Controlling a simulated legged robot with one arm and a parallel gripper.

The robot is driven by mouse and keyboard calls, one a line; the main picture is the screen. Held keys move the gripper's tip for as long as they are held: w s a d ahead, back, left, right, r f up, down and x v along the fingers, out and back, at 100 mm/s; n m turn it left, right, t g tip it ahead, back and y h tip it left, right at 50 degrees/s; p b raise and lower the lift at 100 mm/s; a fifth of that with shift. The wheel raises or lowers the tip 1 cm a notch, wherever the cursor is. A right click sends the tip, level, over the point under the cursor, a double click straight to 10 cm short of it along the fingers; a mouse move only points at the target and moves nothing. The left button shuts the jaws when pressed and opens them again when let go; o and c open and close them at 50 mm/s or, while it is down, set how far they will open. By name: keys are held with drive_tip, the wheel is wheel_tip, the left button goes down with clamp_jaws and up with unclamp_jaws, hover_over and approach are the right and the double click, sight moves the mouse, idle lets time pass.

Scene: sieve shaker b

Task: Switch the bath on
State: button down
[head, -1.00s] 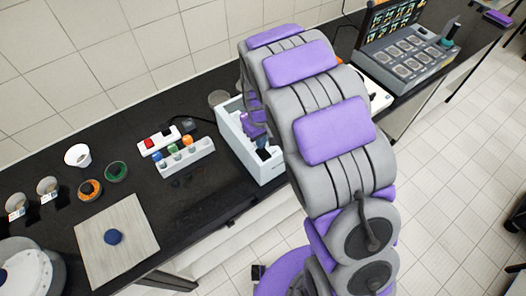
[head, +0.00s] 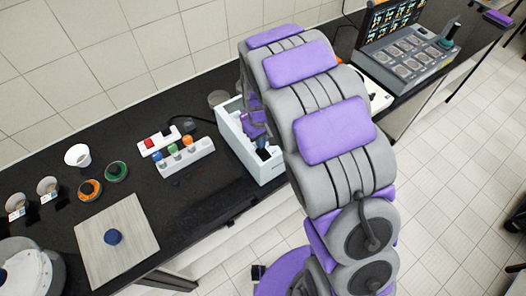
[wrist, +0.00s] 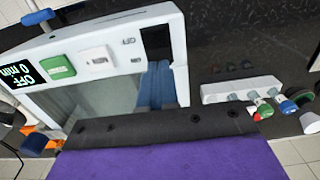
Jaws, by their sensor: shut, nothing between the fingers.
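The bath (head: 237,128) is a white box on the black bench, partly hidden by my arm in the head view. In the wrist view the bath (wrist: 177,50) shows its panel, upside down, with a display (wrist: 16,82) reading OFF and 0 min, a green button (wrist: 57,67), a white button (wrist: 97,60) and a dark rectangular switch (wrist: 157,42) beside small labels. My gripper (wrist: 157,75) is shut and empty, its blue fingers together just below the dark switch. Whether they touch it I cannot tell. In the head view my gripper (head: 261,148) is over the bath.
A white cup (head: 77,156), two round dishes and a pale board (head: 116,240) lie farther left. A laptop-like device (head: 405,62) stands right.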

drive_tip(key=shift+f+b, duration=0.3)
drive_tip(key=shift+f, duration=0.65)
idle(0.6)
drive_tip(key=shift+r+p, duration=0.65)
drive_tip(key=shift+r, duration=2.9)
drive_tip(key=s+d+r+m+b, duration=0.2)
drive_tip(key=s+d+b, duration=0.25)
drive_tip(key=s, duration=0.25)
drive_tip(key=s+d+r+m+b, duration=0.2)
drive_tip(key=s+d+b, duration=0.1)
drive_tip(key=s+d, duration=0.4)
drive_tip(key=s+d+f+m+g+b, duration=0.1)
drive_tip(key=s+b, duration=0.4)
drive_tip(key=s, duration=1.3)
wheel_tip(320, 180, down, 2)
drive_tip(key=shift+s+d+f+m+g+b, duration=0.15)
drive_tip(key=shift+d+m+g+b, duration=0.2)
drive_tip(key=shift+d+m, duration=0.5)
